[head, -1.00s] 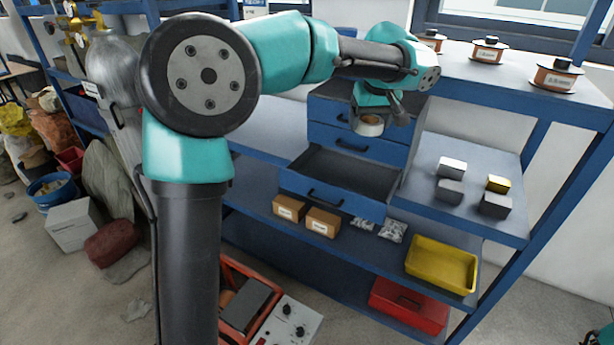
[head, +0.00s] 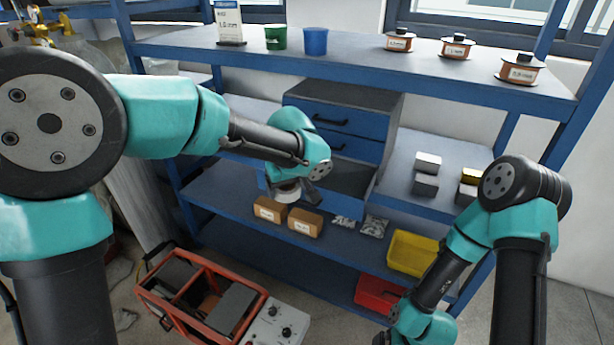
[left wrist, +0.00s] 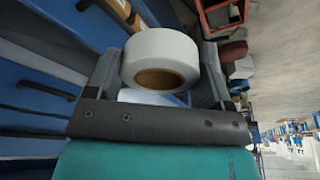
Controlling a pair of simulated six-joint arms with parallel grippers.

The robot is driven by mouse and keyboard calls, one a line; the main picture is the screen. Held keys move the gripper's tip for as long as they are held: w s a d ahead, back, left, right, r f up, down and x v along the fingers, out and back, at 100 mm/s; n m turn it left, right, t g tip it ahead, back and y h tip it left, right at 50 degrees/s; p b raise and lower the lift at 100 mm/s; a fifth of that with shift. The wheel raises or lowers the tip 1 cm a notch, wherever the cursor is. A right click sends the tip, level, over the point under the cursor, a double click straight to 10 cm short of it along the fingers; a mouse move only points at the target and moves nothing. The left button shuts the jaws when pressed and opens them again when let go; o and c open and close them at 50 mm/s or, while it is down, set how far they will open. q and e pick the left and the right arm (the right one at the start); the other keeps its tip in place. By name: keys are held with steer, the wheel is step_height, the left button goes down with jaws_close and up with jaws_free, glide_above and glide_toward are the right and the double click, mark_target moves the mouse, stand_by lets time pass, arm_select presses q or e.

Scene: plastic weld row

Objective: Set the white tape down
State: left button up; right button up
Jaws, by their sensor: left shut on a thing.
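The white tape (head: 287,191) is a roll with a brown core. It is held in my left gripper (head: 295,190), in front of or over the front of the open drawer (head: 352,180); I cannot tell which. In the left wrist view the tape (left wrist: 160,50) sits between the two fingers of the gripper (left wrist: 160,70), which are shut on it. The gripper and wrist hide part of the drawer. My right arm is at the lower right; its gripper is out of the picture.
Two cardboard boxes (head: 270,209) and small bags (head: 374,226) lie on the shelf below. A yellow bin (head: 412,253) and a red box (head: 378,293) stand to the right. Small blocks (head: 428,163) sit right of the drawers. Spools (head: 458,47) and cups (head: 315,40) stand on top.

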arm_select(q)
steer(key=shift+d, duration=0.1)
steer(key=w+d, duration=0.3)
steer(key=w, duration=0.5)
steer(key=w+d, duration=0.4)
steer(key=w, duration=0.4)
glide_toward(319, 179)
steer(key=shift+s+a+f, duration=0.75)
steer(key=shift+s+f, duration=0.05)
steer(key=shift+s, duration=0.05)
steer(key=shift+f, duration=0.1)
step_height(319, 179, down, 4)
steer(key=shift+f, duration=0.1)
steer(key=shift+w+d+f, duration=0.1)
steer(key=shift+w+f, duration=0.05)
steer(key=shift+f, duration=0.05)
steer(key=shift+f, duration=0.1)
